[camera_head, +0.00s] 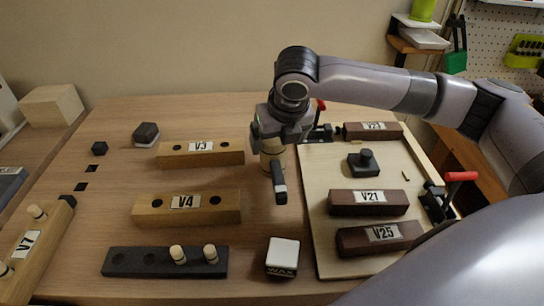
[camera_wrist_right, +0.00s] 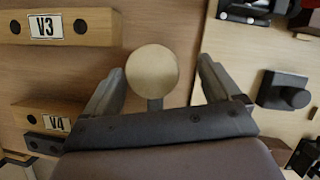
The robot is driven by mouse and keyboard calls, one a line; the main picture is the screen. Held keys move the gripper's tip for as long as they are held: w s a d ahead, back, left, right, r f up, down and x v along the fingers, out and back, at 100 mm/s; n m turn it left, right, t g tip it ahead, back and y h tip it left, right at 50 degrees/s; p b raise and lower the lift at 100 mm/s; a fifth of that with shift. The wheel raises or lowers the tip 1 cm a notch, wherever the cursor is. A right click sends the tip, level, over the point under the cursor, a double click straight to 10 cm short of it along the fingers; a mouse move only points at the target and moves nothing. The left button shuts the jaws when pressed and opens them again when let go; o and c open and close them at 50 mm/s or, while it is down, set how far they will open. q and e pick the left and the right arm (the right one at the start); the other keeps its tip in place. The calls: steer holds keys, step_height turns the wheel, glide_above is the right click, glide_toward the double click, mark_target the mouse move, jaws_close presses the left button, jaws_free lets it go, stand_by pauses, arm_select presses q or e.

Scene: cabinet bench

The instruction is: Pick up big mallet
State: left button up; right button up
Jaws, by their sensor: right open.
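The big mallet has a pale round wooden head (camera_head: 272,152) and a dark handle (camera_head: 279,184). It is at the middle of the bench, with the handle pointing toward the front in the head view. My right gripper (camera_head: 276,132) is just above the mallet head and hides part of it. In the right wrist view the gripper (camera_wrist_right: 162,72) is open, with the round end of the mallet head (camera_wrist_right: 152,66) between its two fingers. A gap shows on each side of it. My left gripper is not in view.
Wooden block V3 (camera_head: 225,156) and block V4 (camera_head: 220,210) lie left of the mallet. A white-topped WAX box (camera_head: 282,256) is in front. On the right, a pale board (camera_head: 317,245) carries dark blocks V21 (camera_head: 344,203) and V25 (camera_head: 352,243) and red-handled clamps (camera_head: 461,177).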

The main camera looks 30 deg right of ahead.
steer(key=x, duration=0.5)
steer(key=shift+a, duration=0.35)
steer(key=c, duration=1.2)
steer(key=shift+r, duration=0.15)
step_height(320, 180, up, 20)
steer(key=shift+f+p, duration=0.1)
steer(key=shift+p, duration=0.75)
steer(key=o, duration=0.7)
steer(key=shift+c, duration=0.2)
steer(key=c, duration=0.9)
steer(key=shift+o, duration=0.2)
steer(key=shift+a, duration=0.1)
